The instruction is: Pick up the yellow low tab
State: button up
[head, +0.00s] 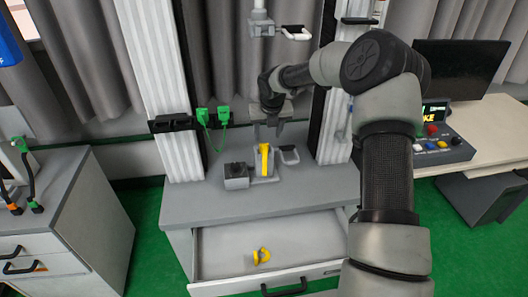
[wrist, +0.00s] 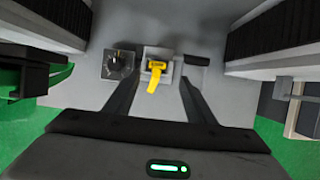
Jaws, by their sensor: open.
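The yellow low tab (head: 264,157) stands upright on a small grey block (head: 265,180) on the cabinet top, at the foot of the tower. In the wrist view the yellow tab (wrist: 158,74) shows between the two dark fingers, near their tips. My gripper (head: 269,135) is open and empty, pointing down just above the tab. In the wrist view my gripper (wrist: 160,92) has its fingers spread to either side of the tab. I see no contact between the fingers and the tab.
A dark knob box (head: 236,175) stands left of the tab, and a grey handle loop (head: 289,155) right. White tower posts (head: 165,90) flank the space. Below, an open drawer (head: 215,262) holds another yellow piece (head: 262,256). Green connectors (head: 212,116) hang at left.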

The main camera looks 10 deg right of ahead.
aim_at(264, 144)
jog(key=shift+w+a+b+x, duration=0.15)
jog(key=shift+b+x, duration=0.1)
jog(key=shift+x, duration=1.55)
jog(key=shift+w+a+b+x, duration=0.1)
jog(key=shift+a+b+x, duration=0.1)
jog(key=shift+x, duration=1.55)
jog(key=shift+r, duration=0.1)
jog(key=shift+c, duration=0.4)
jog(key=c, duration=1)
